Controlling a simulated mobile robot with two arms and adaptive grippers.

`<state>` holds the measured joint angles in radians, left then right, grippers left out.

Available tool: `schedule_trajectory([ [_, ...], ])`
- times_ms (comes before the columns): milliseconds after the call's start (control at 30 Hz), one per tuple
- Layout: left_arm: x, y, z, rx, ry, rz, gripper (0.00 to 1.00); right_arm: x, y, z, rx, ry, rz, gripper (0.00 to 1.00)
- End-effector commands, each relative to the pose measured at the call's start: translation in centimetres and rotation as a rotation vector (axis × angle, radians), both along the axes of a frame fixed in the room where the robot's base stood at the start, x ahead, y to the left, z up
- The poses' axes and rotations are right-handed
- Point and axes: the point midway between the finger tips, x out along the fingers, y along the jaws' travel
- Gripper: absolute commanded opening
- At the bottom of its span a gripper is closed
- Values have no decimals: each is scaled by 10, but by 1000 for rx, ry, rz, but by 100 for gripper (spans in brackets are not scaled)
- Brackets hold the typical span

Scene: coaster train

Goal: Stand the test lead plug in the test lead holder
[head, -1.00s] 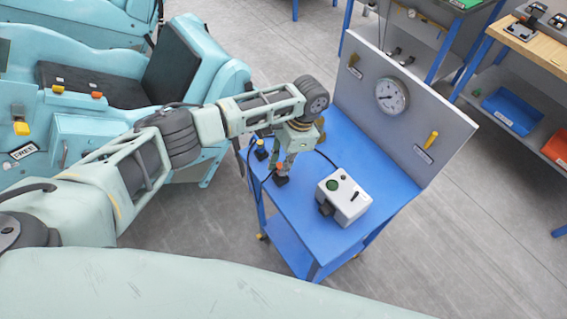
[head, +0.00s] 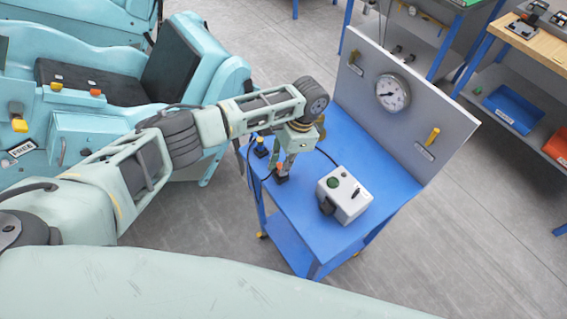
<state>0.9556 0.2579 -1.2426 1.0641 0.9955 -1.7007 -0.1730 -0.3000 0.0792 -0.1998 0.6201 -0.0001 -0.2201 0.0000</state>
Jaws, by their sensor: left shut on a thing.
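My left gripper (head: 283,171) points down over the left part of the blue cart's top. It is shut on a small piece with an orange top, which I take to be the test lead plug (head: 279,167). A small black block (head: 282,180), perhaps the test lead holder, shows right below the fingertips. I cannot tell how far the plug sits in it. A black cable loops at the cart's left edge. My right gripper is not in view.
A grey-white tester box (head: 346,197) with a green button stands on the blue cart (head: 385,180), right of the gripper. A grey back panel (head: 420,115) carries a round gauge (head: 392,93) and a yellow handle. A turquoise coaster car (head: 110,110) stands left.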

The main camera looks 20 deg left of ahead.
Motion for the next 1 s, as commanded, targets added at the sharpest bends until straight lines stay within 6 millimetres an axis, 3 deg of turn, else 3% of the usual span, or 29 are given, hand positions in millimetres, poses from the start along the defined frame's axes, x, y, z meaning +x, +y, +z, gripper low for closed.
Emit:
schedule_trajectory([
  [967, 0, 0, -15, 0, 0, 0, 0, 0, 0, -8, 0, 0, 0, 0],
  [1000, 0, 0, -15, 0, 0, 0, 13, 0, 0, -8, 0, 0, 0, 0],
])
